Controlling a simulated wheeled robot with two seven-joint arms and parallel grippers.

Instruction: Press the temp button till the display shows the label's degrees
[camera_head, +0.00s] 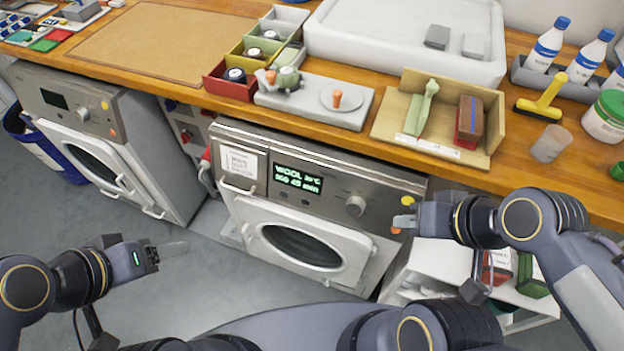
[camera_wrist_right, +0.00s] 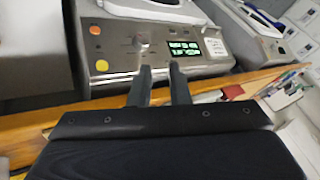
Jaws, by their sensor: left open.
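The near washing machine's display (camera_head: 297,179) is lit green and reads WOOL, a degree figure that looks like 20 °C but is small, and a second line with minutes. It also shows in the right wrist view (camera_wrist_right: 185,48). A white label (camera_head: 239,162) is left of the display; its print is too small to read. A round knob (camera_head: 355,205), a yellow button (camera_head: 407,200) and small unlabelled-looking buttons sit on the panel. My right gripper (camera_head: 403,222) is at the panel's right end; its fingers (camera_wrist_right: 161,72) are apart and empty. My left gripper (camera_head: 172,248) is open over the floor.
A second washing machine (camera_head: 95,130) stands at the left. The wooden worktop (camera_head: 205,95) above holds a sink (camera_head: 400,40), coloured bins (camera_head: 232,85), a tray (camera_head: 320,100) and a wooden stand (camera_head: 395,120). A white shelf (camera_head: 440,258) is beneath my right arm.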

